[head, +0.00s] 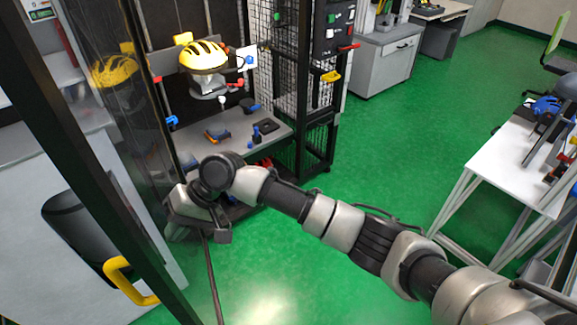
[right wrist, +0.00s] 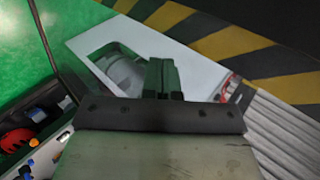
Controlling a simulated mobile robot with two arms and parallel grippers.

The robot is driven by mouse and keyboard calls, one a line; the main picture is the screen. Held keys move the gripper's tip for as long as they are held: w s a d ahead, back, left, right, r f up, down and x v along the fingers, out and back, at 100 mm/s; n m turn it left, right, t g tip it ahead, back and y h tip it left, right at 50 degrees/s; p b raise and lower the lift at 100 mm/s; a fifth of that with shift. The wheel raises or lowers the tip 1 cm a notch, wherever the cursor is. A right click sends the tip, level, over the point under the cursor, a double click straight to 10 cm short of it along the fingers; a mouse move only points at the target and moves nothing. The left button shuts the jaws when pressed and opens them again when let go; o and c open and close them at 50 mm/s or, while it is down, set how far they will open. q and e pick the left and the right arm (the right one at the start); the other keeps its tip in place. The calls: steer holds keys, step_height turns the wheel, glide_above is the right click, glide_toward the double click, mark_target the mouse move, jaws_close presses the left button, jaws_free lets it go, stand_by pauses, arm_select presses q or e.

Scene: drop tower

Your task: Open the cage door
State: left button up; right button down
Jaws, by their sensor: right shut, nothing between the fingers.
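The cage door (head: 150,190) is a clear panel in a black frame, at the left of the head view. A yellow handle (head: 130,281) sits low on its near edge. The door stands swung out toward me; the cage front beside it is open, and a helmet's reflection shows in the panel. My right gripper (head: 197,220) is at the door's inner side, close to the panel; I cannot tell if it touches. In the right wrist view its dark fingers (right wrist: 163,78) are together and empty. My left gripper is not in view.
Inside the cage, a yellow helmet (head: 203,56) sits above a grey shelf (head: 270,125) with small tools. A white table (head: 505,160) stands at the right and a grey cabinet (head: 385,62) at the back. The green floor between is clear. Yellow-black stripes (right wrist: 235,42) show in the wrist view.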

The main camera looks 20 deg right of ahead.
steer(key=s+a+m+t, duration=0.1)
steer(key=a, duration=0.5)
steer(key=shift+p, duration=0.3)
